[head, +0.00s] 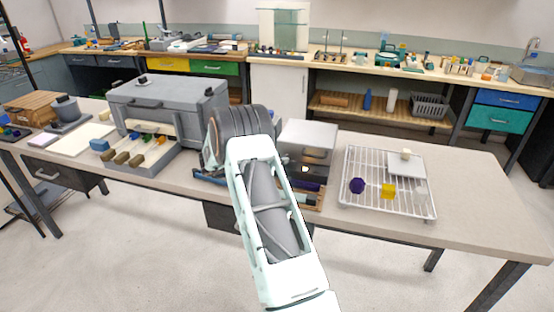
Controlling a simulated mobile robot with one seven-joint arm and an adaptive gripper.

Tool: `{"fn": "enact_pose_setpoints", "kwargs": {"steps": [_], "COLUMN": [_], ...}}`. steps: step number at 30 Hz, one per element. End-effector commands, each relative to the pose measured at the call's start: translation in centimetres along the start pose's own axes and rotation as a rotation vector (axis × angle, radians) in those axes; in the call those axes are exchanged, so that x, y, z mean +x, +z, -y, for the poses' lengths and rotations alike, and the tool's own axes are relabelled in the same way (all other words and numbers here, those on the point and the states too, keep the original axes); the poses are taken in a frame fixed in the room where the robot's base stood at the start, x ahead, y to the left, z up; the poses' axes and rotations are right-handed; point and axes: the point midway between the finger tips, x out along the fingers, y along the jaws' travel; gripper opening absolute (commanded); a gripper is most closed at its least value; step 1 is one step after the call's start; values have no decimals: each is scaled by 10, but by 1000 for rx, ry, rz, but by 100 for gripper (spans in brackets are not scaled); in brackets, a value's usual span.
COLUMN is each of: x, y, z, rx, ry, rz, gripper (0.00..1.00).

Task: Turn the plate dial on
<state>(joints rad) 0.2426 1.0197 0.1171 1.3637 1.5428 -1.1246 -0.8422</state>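A grey plate-like block (72,124) with a grey pot (66,107) on it stands at the left of the table in the head view. It looks like a hot plate, but I cannot make out a dial on it. My arm reaches from the bottom edge over the table's middle, well to the right of this block. My gripper does not show; the dark end of my arm hides what lies behind it.
A large grey lidded box (168,100) stands between the block and my arm, with coloured-handled tools before it. A silver box (308,140) is right of my arm. A white wire rack (388,205) holds small objects. The table's right end is clear.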

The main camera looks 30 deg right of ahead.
Motion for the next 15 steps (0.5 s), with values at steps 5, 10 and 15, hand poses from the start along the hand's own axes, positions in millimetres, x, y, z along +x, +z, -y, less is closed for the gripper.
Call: {"fn": "enact_pose_setpoints", "kwargs": {"steps": [5, 10, 15], "x": [-15, -50, -86], "y": [0, -1, 0], "z": [1, 1, 1], "rx": [0, -1, 0], "ry": [-2, -4, -4], "rz": [0, 0, 0], "gripper": [26, 26, 26]}}
